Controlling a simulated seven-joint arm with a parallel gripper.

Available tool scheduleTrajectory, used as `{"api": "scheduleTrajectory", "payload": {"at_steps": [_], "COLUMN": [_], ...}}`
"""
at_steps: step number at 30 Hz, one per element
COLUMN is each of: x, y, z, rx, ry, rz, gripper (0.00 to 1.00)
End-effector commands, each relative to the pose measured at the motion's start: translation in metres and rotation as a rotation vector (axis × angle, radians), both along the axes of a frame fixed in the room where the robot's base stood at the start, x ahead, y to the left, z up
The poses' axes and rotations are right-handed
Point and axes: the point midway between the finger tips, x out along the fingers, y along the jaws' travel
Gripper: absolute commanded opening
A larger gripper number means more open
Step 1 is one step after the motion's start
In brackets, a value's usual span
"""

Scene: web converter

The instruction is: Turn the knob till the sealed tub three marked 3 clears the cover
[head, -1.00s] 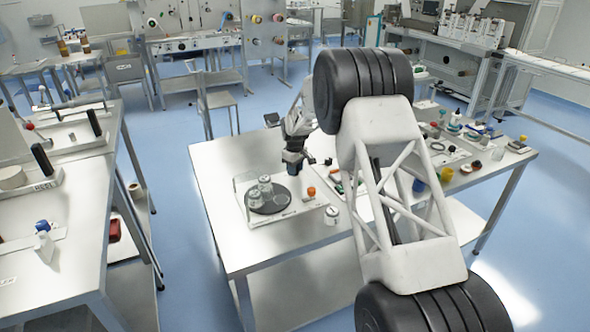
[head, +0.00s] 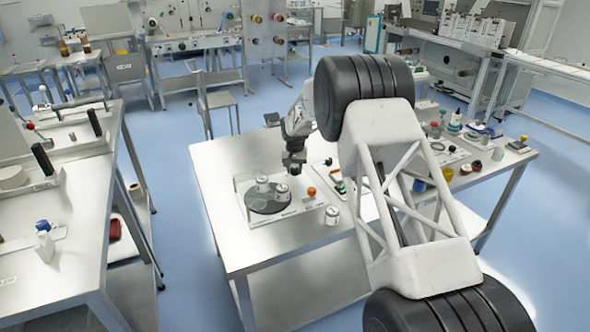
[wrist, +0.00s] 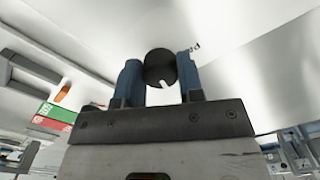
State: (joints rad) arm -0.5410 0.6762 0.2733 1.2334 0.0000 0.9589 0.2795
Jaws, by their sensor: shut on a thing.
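My gripper (head: 294,166) is over the turntable device at the back of its base plate. In the wrist view, the blue fingers (wrist: 158,58) are shut on a round black knob (wrist: 160,72) with a white mark. A dark round disc (head: 262,206) carries two pale tubs, one toward the left (head: 262,185) and one toward the right (head: 282,193). A clear cover (head: 241,188) stands at the disc's left side. I cannot read the numbers on the tubs, so I cannot tell which is tub three.
An orange-topped piece (head: 311,191) stands right of the disc. Another pale tub (head: 332,215) stands on the table (head: 225,235) at the plate's right corner. A green-and-red item (head: 340,186) lies farther right. The table's front left is clear.

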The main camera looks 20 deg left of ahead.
Motion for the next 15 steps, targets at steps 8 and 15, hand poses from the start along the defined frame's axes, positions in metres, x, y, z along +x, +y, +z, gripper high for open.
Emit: {"api": "scheduleTrajectory", "payload": {"at_steps": [8,15], "x": [0.0,0.0005], "y": [0.0007,0.0013], "z": [0.0003,0.0008], "rx": [0.0,0.001], "ry": [-0.001,-0.002], "rz": [-0.261,-0.486], "gripper": [0.11,0.11]}}
